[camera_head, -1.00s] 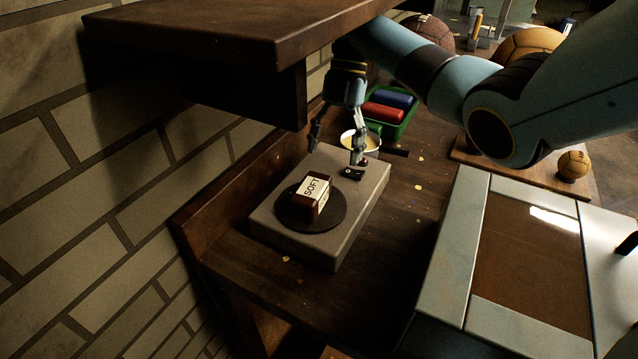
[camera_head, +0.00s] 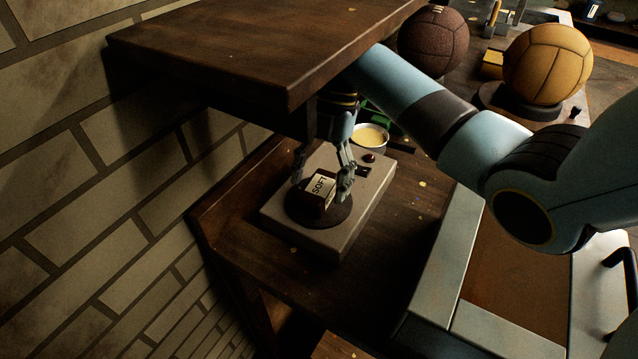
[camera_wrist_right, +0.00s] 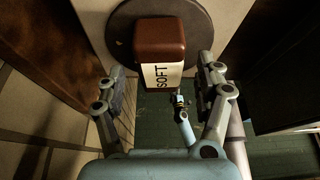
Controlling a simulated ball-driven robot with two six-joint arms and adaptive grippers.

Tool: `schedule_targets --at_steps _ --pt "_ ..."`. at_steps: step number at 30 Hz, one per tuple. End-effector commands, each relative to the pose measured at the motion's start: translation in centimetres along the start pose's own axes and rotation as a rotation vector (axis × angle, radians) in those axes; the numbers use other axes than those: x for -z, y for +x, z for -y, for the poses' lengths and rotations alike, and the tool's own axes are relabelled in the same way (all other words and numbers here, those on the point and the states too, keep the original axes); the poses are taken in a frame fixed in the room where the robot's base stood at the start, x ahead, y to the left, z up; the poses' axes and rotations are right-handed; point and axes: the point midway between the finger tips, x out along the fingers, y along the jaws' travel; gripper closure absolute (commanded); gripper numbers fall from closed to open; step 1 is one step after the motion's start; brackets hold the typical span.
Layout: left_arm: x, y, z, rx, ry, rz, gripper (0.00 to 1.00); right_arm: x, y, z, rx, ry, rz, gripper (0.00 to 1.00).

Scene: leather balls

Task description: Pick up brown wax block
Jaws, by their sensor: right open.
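The brown wax block (camera_head: 318,193) has a pale label reading SOFT. It rests on a dark round plate (camera_head: 327,217) on a grey slab-like base (camera_head: 349,226). My right gripper (camera_head: 322,184) is open, with its fingers on either side of the block's near region and the block apparently not gripped. In the right wrist view, the block (camera_wrist_right: 161,48) lies ahead between the two spread fingers (camera_wrist_right: 160,85), with gaps on both sides.
A wooden shelf (camera_head: 250,45) overhangs the base, and a brick wall (camera_head: 100,220) stands at the left. A pan with yellow contents (camera_head: 370,136) sits behind the base. A dark brown ball (camera_head: 432,42) and a tan ball (camera_head: 547,64) are at the back.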

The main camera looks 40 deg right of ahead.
Motion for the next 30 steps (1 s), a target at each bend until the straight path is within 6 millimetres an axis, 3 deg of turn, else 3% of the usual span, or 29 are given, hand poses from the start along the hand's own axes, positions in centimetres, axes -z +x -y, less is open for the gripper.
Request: schedule_targets --at_steps 9,24,30 --pt "0.07 -0.55 -0.12 -0.002 -0.001 0.000 0.60 0.09 1.28 0.04 0.001 0.000 0.002 0.30" --pt "0.12 -0.54 0.04 0.000 0.000 -0.001 0.60 0.06 1.24 0.06 0.001 0.001 0.002 0.95" --pt "0.13 -0.54 0.11 0.001 0.000 -0.001 0.60 0.06 1.20 0.04 0.001 0.000 0.002 0.95"
